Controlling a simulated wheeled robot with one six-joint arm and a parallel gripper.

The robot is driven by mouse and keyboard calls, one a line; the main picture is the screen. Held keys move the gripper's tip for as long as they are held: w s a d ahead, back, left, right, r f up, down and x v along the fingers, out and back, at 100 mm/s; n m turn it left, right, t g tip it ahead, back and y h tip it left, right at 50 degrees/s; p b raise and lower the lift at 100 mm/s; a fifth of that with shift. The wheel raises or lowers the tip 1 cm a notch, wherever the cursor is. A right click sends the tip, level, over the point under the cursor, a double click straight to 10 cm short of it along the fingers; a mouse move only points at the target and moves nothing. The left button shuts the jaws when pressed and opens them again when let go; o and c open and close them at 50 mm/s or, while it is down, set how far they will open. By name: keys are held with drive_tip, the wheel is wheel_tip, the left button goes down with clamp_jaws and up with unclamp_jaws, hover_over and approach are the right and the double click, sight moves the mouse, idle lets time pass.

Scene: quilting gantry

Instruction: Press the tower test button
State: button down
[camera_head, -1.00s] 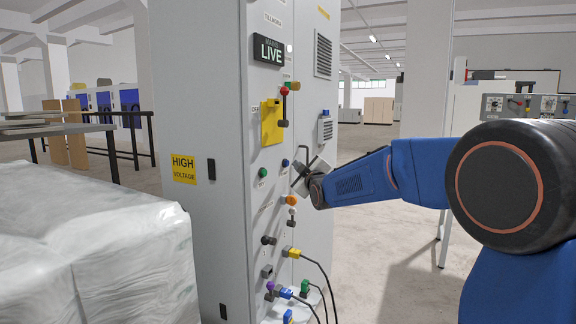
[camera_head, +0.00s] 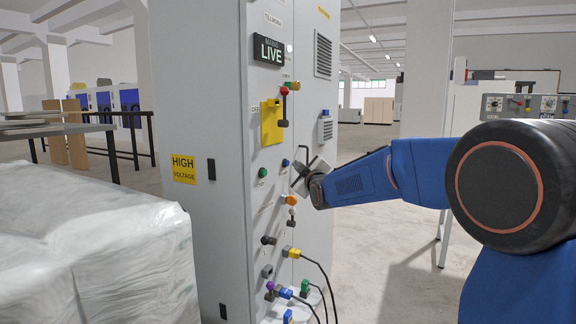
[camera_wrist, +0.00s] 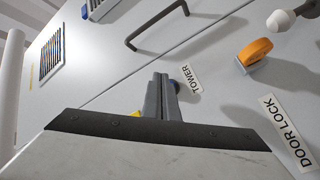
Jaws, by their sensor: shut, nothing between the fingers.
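The TOWER label (camera_wrist: 191,79) is on the grey cabinet face in the wrist view. A dark blue round button (camera_wrist: 177,74) shows beside it, mostly hidden behind my fingers. In the head view a blue button (camera_head: 285,163) sits on the cabinet front, just left of my gripper (camera_head: 297,176). My gripper is shut and empty, its fingertips (camera_wrist: 160,82) pointing at the panel right by the button. I cannot tell whether they touch it.
An orange handle (camera_wrist: 254,52) and a DOOR LOCK label (camera_wrist: 289,134) are close by. A dark bar handle (camera_wrist: 157,24) stands out from the panel. The cabinet (camera_head: 200,110) carries a LIVE sign (camera_head: 269,50) and plugged cables below. A wrapped white stack (camera_head: 95,240) is at left.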

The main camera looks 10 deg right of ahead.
drive_tip(key=shift+w+a, duration=0.2)
drive_tip(key=shift+a, duration=0.15)
drive_tip(key=shift+w+a, duration=0.3)
drive_tip(key=shift+a, duration=0.05)
idle(1.1)
drive_tip(key=shift+s+d, duration=0.1)
idle(0.4)
drive_tip(key=shift+s+d, duration=0.45)
drive_tip(key=shift+d, duration=0.15)
drive_tip(key=s+d, duration=0.1)
drive_tip(key=d, duration=0.1)
drive_tip(key=s+d, duration=0.2)
idle(0.5)
idle(0.5)
